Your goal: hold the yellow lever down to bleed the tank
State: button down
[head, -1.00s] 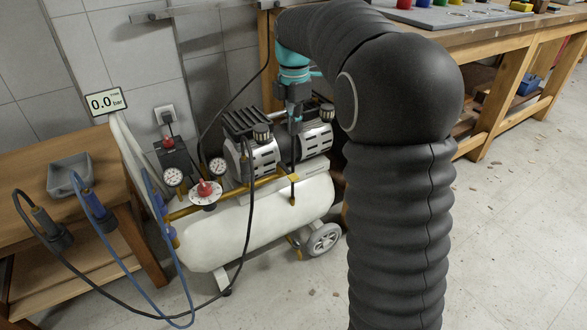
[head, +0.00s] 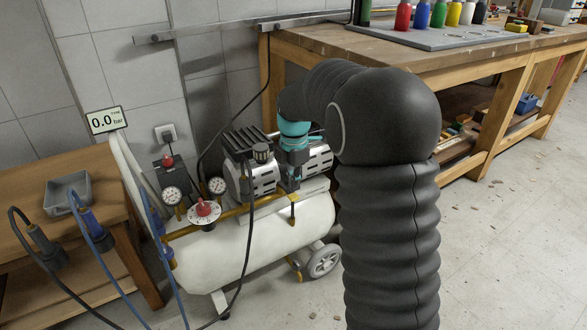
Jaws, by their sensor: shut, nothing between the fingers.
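The cream tank (head: 265,235) of a compressor stands on the floor between two benches. A small yellow lever (head: 293,264) shows low under the tank's right end, near the wheel. My gripper (head: 291,183) points down at the compressor's motors, above the tank and well above the lever in the picture. It is shut and empty. Its fingertips are hard to make out against the dark motor parts, and I cannot tell whether they touch anything. A display (head: 106,120) on the wall side reads 0.0 bar.
Two round gauges (head: 172,195) and a red knob (head: 204,208) sit at the tank's left. A black hose (head: 243,260) hangs in front of it. A wooden bench (head: 75,205) with a grey tray (head: 66,194) stands left, a workbench (head: 440,45) behind right.

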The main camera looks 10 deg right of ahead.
aim_at(295, 197)
jog(key=shift+f, duration=1.15)
jog(key=b, duration=0.1)
jog(key=f+t+b, duration=0.1)
jog(key=b, duration=0.1)
jog(key=shift+s+f+b, duration=0.25)
jog(key=shift+b, duration=0.05)
jog(key=shift+s+d+f+t+y+b, duration=0.1)
jog(key=shift+f+t+y+b, duration=0.4)
jog(key=shift+b, duration=0.7)
jog(key=shift+r, duration=0.3)
jog(key=shift+r+p, duration=0.7)
jog(key=shift+r, duration=0.05)
